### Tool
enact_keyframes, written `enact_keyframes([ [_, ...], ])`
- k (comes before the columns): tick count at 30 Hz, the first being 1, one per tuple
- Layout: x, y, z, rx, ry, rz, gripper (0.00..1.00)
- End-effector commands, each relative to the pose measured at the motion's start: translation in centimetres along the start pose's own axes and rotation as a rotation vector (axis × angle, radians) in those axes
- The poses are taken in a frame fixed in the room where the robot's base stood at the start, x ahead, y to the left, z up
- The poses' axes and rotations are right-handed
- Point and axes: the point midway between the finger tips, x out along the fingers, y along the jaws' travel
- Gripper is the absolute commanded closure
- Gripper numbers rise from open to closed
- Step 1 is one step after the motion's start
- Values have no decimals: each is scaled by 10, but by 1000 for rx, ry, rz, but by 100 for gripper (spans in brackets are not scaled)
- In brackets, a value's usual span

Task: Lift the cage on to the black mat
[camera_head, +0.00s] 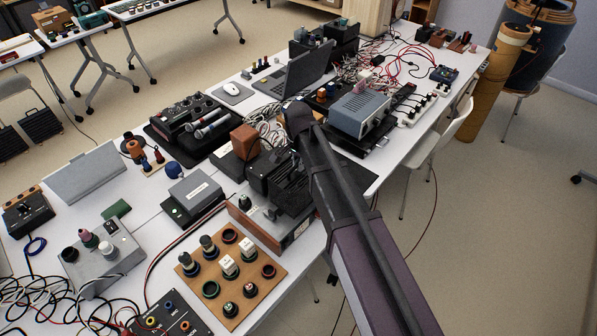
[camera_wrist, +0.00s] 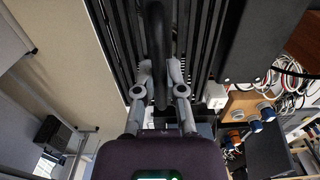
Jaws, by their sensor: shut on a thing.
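The cage (camera_wrist: 112,28) is a black, ribbed thing with long slats in the wrist view. A dark loop handle (camera_wrist: 157,50) rises in front of it. My gripper (camera_wrist: 159,78) is closed about this handle, with a grey finger on each side. In the head view the cage (camera_head: 291,196) appears as a dark slatted shape beside my arm, partly covered by it. My gripper is hidden there. A flat black sheet, seemingly the black mat (camera_head: 357,173), shows right of my arm near the table edge. I cannot tell whether the cage touches the table.
A wooden board with several knobs (camera_head: 240,292) lies at the front edge. A grey-blue instrument (camera_head: 362,113) stands right of my arm. A labelled grey box (camera_head: 196,194) is left of the cage. Cables (camera_head: 372,78) clutter the far side. The floor (camera_head: 470,230) right of the table is clear.

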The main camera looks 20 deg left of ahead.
Motion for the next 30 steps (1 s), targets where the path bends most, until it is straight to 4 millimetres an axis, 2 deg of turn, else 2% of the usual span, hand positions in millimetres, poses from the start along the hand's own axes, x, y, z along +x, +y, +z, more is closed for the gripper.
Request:
enact_keyframes([
  [11,-15,0,0,0,0,0,100],
  [30,-78,0,0,0,0,0,100],
])
